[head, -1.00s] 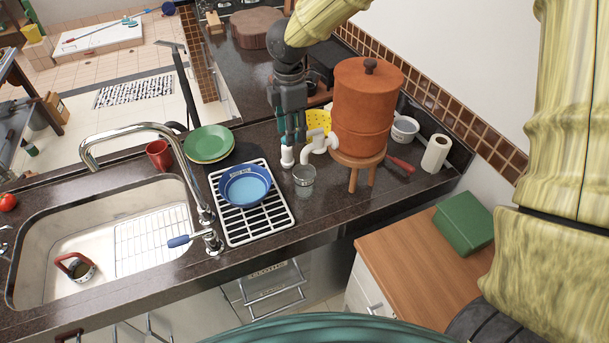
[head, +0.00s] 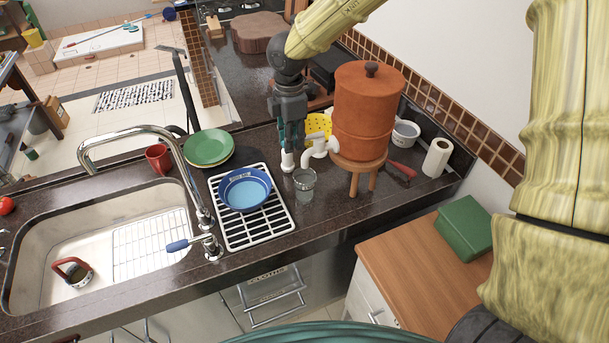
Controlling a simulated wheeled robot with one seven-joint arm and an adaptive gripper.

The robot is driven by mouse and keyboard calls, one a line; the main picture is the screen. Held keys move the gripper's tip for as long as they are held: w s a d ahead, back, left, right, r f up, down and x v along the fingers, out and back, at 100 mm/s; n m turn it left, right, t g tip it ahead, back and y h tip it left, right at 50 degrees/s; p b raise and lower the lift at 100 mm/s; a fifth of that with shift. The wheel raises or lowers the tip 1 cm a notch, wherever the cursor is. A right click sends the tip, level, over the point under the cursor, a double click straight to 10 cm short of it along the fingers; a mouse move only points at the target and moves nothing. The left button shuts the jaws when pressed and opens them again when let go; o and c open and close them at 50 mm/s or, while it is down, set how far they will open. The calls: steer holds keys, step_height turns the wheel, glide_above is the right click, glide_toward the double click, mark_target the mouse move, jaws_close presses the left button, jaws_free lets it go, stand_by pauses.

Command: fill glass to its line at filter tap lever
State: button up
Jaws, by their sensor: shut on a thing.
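The terracotta water filter (head: 364,105) stands on a wooden stool (head: 358,165) on the dark counter. Its white tap (head: 318,149) points left, with the spout bent down. The tap lever (head: 314,136) shows small on top. A clear glass (head: 304,185) stands upright on the counter below the spout. Its line and any water level are too small to tell. My gripper (head: 289,145) points down just left of the tap. It is shut, seemingly on the lever; the contact is hard to see. A small white piece shows below its fingers; I cannot tell what it is.
Left of the glass, a blue bowl (head: 244,189) sits on a white rack (head: 256,236). A green plate (head: 209,148), red mug (head: 158,157) and sink (head: 40,270) lie further left. A yellow perforated item (head: 318,124) is behind the tap. A paper roll (head: 437,156) stands right.

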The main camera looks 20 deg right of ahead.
steer(key=shift+r+p, duration=0.65)
steer(key=shift+r, duration=0.3)
steer(key=shift+f, duration=0.1)
stand_by(7.0)
